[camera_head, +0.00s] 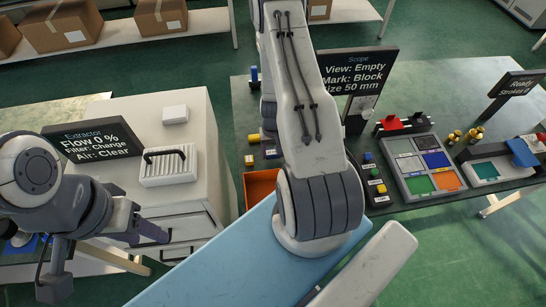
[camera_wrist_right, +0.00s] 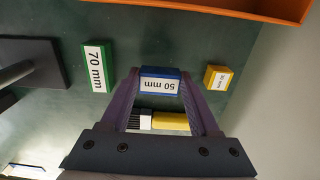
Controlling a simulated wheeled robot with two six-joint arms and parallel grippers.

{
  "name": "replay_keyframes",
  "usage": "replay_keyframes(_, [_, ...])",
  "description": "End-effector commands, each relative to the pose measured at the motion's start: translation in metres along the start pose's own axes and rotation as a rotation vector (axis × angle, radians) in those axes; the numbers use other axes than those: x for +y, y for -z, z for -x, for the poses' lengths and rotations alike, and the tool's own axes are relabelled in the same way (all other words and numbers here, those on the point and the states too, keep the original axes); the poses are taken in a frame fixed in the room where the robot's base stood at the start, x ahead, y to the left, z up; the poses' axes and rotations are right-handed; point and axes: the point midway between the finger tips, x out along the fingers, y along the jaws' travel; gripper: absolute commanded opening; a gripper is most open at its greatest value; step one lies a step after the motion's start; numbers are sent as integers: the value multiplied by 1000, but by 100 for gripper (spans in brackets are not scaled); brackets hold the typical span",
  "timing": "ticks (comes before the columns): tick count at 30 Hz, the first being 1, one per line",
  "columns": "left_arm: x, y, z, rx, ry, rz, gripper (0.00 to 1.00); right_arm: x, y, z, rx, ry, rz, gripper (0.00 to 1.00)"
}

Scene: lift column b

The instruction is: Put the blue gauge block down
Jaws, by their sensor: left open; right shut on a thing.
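The blue gauge block (camera_wrist_right: 160,79), labelled 50 mm, is between the fingertips of my right gripper (camera_wrist_right: 162,88) in the right wrist view. The gripper is shut on it. The dark bench surface lies behind the block; I cannot tell whether the block touches it. In the head view my right arm hides the right gripper and this block. My left gripper (camera_head: 150,248) is at the lower left in the head view, open and empty, beside the white drawer cabinet.
A green 70 mm block (camera_wrist_right: 96,67) and a yellow block (camera_wrist_right: 217,78) lie either side. A yellow-handled brush (camera_wrist_right: 170,121) lies beyond the fingers. An orange bin (camera_wrist_right: 270,8) is close by. A sectioned tray (camera_head: 398,148) and a sign (camera_head: 358,72) stand right of my arm.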

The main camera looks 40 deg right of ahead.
Motion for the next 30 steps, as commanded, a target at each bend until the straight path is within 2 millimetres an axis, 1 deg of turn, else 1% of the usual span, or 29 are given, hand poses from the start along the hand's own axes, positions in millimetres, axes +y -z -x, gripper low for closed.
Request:
replay_keyframes(1, [-1, -1, -14, 0, 0, 0, 50, 0, 0, -14, 0, 0, -1, 0])
replay_keyframes(3, [-1, -1, -19, -1, 0, -1, 50, 0, 0, -19, 1, 0, -1, 0])
replay_keyframes(11, [-1, -1, -16, 0, 0, -1, 50, 0, 0, -16, 1, 0, 0, 0])
replay_keyframes(15, [-2, -1, -21, 0, 0, -1, 50, 0, 0, -21, 1, 0, 0, 0])
replay_keyframes(16, [-2, -1, -21, -1, 0, -1, 50, 0, 0, -21, 0, 0, 0, 66])
replay_keyframes(17, [-1, -1, -20, 0, 0, -1, 50, 0, 0, -20, 0, 0, 0, 77])
replay_keyframes(18, [-1, -1, -19, 0, 0, -1, 50, 0, 0, -20, 0, 0, 0, 92])
replay_keyframes(30, [-1, -1, -17, 0, 0, -1, 50, 0, 0, -17, 0, 0, 0, 92])
